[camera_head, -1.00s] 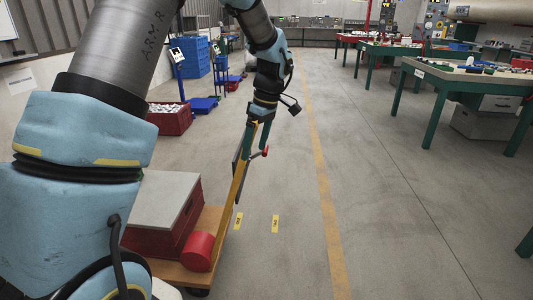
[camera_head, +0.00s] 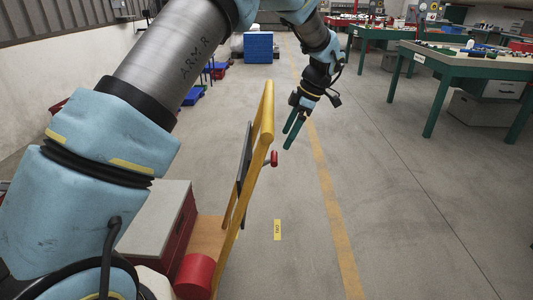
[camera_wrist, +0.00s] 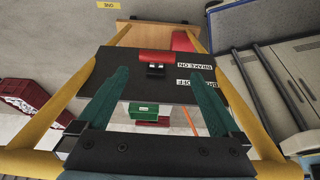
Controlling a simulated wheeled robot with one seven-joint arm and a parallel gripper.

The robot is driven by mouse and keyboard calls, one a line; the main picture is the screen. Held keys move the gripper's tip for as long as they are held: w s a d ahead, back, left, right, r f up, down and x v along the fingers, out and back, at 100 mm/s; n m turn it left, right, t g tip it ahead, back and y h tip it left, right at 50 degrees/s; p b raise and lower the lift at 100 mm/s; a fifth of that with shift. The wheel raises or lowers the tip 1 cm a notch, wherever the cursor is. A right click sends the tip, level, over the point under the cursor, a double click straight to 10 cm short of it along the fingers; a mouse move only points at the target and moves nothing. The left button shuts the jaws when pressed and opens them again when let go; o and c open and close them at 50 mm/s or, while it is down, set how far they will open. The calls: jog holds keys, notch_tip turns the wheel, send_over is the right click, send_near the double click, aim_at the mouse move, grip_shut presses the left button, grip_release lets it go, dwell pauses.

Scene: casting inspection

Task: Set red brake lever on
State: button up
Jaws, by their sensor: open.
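The red brake lever (camera_head: 272,158) sticks out from a dark panel (camera_head: 245,155) on the yellow trolley handle frame (camera_head: 264,120). In the wrist view the red lever (camera_wrist: 157,57) lies crosswise on a black mount on the black panel (camera_wrist: 115,65). My gripper (camera_head: 287,140) is open and empty, to the right of the frame and above the lever. Its green fingers (camera_wrist: 160,78) appear apart from the lever.
The trolley deck (camera_head: 207,236) carries a red box with a grey lid (camera_head: 150,215) and a red cylinder (camera_head: 194,275). A green-legged workbench (camera_head: 455,62) stands at right. Blue crates (camera_head: 258,47) stand at the back. The floor right of the trolley is clear.

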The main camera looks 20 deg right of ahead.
aim_at(276, 156)
jog(key=p+x, duration=0.1)
jog(key=x, duration=1)
jog(key=shift+w+d+p, duration=0.1)
jog(key=shift+w+p, duration=0.05)
jog(key=shift+p, duration=0.15)
jog(key=shift+r, duration=0.1)
grip_shut()
dwell(0.3)
